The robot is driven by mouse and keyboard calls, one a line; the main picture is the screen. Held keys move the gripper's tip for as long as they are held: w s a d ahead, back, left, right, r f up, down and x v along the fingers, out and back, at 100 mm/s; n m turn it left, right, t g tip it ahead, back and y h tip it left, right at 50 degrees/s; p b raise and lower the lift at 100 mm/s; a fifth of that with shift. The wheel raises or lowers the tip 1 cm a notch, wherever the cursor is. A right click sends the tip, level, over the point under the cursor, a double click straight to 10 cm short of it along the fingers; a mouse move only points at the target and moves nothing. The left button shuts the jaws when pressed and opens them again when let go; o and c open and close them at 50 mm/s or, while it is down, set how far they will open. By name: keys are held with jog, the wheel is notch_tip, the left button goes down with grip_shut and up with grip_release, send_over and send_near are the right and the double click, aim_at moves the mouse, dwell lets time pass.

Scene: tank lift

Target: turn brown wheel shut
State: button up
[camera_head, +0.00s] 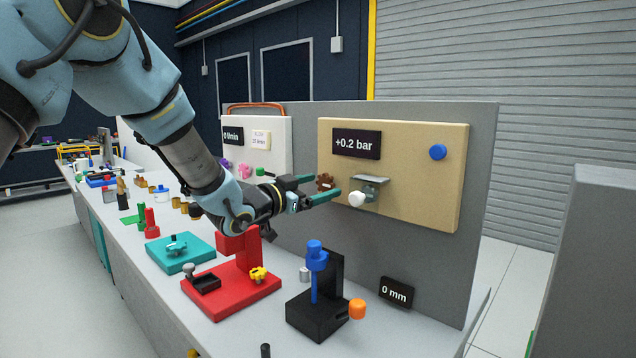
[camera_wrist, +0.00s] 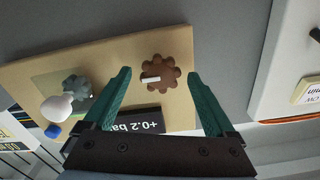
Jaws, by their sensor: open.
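The brown wheel (camera_head: 325,182) is a lobed knob on the tan panel (camera_head: 420,140). In the wrist view the brown wheel (camera_wrist: 171,72) shows a white bar mark on its face and lies ahead, between my two fingers. My gripper (camera_head: 317,190) has teal fingers that are spread apart. In the wrist view my gripper (camera_wrist: 160,85) is open and empty, with one finger to each side of the wheel. I cannot tell how far the fingertips are from it. The black display (camera_head: 356,143) above the wheel reads +0.2 bar.
A white knob (camera_head: 357,199) on a grey bracket (camera_head: 371,185) sticks out right of the wheel. A blue button (camera_head: 438,152) is at the panel's upper right. A red stand (camera_head: 232,290) and a black stand (camera_head: 318,312) are on the bench below.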

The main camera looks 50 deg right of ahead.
jog(key=c, duration=1.4)
jog(key=shift+o, duration=0.2)
jog(key=shift+f+b, duration=0.15)
jog(key=shift+b, duration=0.45)
jog(key=m+b, duration=0.1)
jog(key=b, duration=0.1)
jog(key=m+b, duration=0.2)
jog(key=b, duration=0.1)
jog(key=shift+f, duration=0.3)
jog(key=m+b, duration=0.5)
jog(key=b, duration=0.3)
jog(key=shift+b, duration=0.3)
jog(key=m+b, duration=0.5)
jog(key=b, duration=0.1)
jog(key=shift+r+m+b, duration=0.15)
jog(key=shift+m+b, duration=0.2)
jog(key=shift+m, duration=0.05)
jog(key=m+b, duration=0.3)
jog(key=m, duration=0.1)
jog(key=shift+r+b, duration=0.15)
jog(key=shift+b, duration=0.25)
jog(key=shift+r, duration=0.1)
